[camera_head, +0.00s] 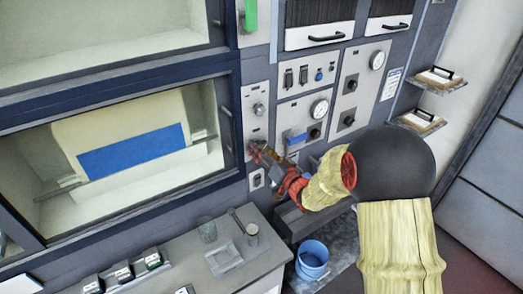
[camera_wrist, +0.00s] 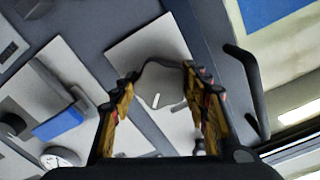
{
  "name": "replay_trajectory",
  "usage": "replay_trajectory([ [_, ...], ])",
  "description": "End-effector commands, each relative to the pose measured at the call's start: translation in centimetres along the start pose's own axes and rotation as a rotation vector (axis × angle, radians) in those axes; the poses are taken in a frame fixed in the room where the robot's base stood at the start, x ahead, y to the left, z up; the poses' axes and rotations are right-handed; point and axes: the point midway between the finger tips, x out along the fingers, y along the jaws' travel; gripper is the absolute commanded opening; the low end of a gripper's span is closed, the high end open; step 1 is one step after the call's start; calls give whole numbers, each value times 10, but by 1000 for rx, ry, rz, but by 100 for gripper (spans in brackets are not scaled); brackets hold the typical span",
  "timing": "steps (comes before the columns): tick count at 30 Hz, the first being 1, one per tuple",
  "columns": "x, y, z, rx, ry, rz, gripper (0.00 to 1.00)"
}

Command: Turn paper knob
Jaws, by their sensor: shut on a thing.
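A tall light grey panel (camera_head: 256,128) beside the large window carries two round silver knobs, one above the other. My gripper (camera_head: 257,150) is at the lower knob and mostly covers it in the head view. In the wrist view, my gripper (camera_wrist: 162,92) has its two yellow-and-black fingers on either side of this round, pale grey knob (camera_wrist: 160,84), shut on it. The knob face shows a short white mark. The upper knob (camera_head: 259,110) is free. No readable label shows which knob is the paper knob.
A black window handle (camera_wrist: 246,85) stands close to the finger on the right in the wrist view. A blue switch lever (camera_head: 296,138) and a gauge (camera_head: 319,108) are on the neighbouring panel. A bench (camera_head: 215,273) and a blue bucket (camera_head: 312,258) are below.

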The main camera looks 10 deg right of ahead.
Motion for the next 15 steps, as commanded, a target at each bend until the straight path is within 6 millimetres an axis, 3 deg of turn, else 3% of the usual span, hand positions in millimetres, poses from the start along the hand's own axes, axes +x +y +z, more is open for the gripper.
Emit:
replay_trajectory([
  [15, 0, 0, 0, 360, 0, 1, 20],
])
